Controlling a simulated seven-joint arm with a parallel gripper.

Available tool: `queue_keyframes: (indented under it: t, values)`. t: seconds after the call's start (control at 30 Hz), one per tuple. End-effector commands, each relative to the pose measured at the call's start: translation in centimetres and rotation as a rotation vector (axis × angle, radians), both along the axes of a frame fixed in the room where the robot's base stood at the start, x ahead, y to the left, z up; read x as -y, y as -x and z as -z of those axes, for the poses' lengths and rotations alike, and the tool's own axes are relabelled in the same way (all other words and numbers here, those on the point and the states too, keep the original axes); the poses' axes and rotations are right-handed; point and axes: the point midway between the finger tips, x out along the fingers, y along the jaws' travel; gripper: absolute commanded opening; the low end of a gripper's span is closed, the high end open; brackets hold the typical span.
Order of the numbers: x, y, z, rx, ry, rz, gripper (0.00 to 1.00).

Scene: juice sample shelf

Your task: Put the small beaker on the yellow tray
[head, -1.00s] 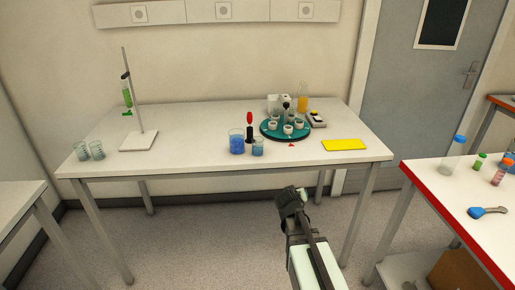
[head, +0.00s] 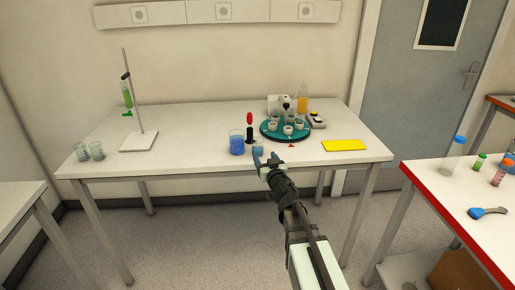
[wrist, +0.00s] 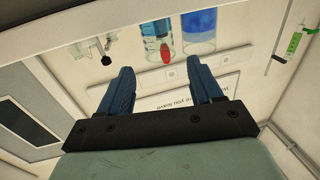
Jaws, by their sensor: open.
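The small beaker (head: 258,148) holds light blue liquid and stands upright near the table's front edge. It also shows in the wrist view (wrist: 153,28), just beyond the fingertips and roughly between them in the picture. My gripper (head: 266,160) is open, with nothing between its blue fingers (wrist: 160,85). In the head view its fingertips are at the front edge of the table, overlapping the lower right of the small beaker; contact cannot be told. The yellow tray (head: 344,145) lies flat and empty on the table's right part.
A larger beaker (head: 237,146) with darker blue liquid stands just left of the small one. A red-handled tool (head: 250,130) stands behind them. A burette stand (head: 139,142) is at left.

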Motion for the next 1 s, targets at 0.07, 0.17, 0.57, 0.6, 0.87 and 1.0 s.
queue_keyframes:
  t: [0.07,0.17,0.57,0.6,0.87,1.0]
  values:
    - [-0.2,-1.3,0.0,0.000,0.000,0.000,0.65]
    - [-0.5,-3.0,0.0,0.000,0.001,0.000,0.65]
    - [-1.5,-7.6,0.0,0.000,0.002,0.001,0.65]
    - [-1.5,-7.7,0.0,0.000,0.002,0.001,0.65]
    - [-1.9,-10.3,-0.2,0.000,0.001,0.001,0.65]
    - [-2.2,-12.1,-0.3,0.000,0.001,0.002,0.65]
